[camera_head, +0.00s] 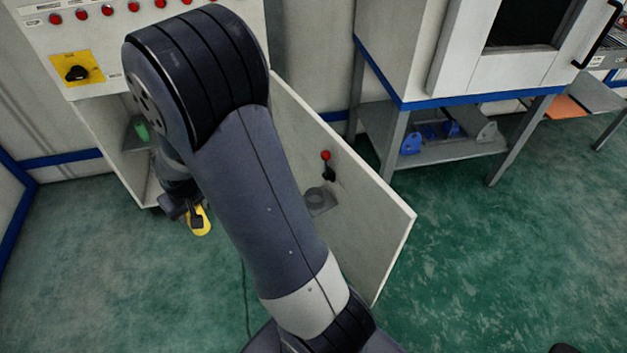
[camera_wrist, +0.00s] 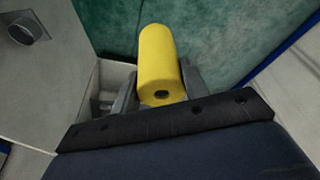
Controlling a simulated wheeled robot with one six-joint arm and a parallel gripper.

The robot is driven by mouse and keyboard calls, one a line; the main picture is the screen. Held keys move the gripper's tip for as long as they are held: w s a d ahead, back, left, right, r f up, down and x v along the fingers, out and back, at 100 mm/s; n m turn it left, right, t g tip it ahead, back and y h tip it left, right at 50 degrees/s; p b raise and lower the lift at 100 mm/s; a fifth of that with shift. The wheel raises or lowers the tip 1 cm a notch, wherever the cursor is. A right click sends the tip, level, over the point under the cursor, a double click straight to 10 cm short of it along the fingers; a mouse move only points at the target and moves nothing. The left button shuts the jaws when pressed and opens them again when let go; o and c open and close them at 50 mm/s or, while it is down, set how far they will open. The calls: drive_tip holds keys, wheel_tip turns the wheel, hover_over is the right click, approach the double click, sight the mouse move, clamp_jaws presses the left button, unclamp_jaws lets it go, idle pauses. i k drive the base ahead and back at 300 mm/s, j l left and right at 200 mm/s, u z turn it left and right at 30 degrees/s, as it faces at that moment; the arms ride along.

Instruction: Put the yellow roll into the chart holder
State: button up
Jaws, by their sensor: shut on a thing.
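The yellow roll (camera_head: 204,225) is held at the end of my arm, low in front of the open cabinet. It fills the middle of the wrist view (camera_wrist: 158,55), with a dark hole in its near end. My gripper (camera_head: 193,214) is shut on it, with a finger on each side in the wrist view (camera_wrist: 160,84). A grey round cup on the inner face of the open cabinet door (camera_head: 318,198) looks like the chart holder. It also shows at the upper left of the wrist view (camera_wrist: 28,29). The roll is apart from it.
The open cabinet door (camera_head: 375,220) stands out to the right of my arm, with a red-knobbed lever (camera_head: 326,160) on it. A green object (camera_head: 141,131) is inside the cabinet. A blue-edged bench (camera_head: 440,150) stands behind. Green floor (camera_head: 90,270) is clear at left.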

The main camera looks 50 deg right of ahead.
sight(318, 198)
drive_tip(key=i+j+z, duration=0.1)
drive_tip(key=z, duration=0.3)
drive_tip(key=i+j+z, duration=0.2)
drive_tip(key=z, duration=0.2)
drive_tip(key=i+j+z, duration=0.1)
drive_tip(key=z, duration=0.3)
drive_tip(key=i+j+z, duration=0.1)
drive_tip(key=j+z, duration=0.3)
drive_tip(key=l, duration=0.1)
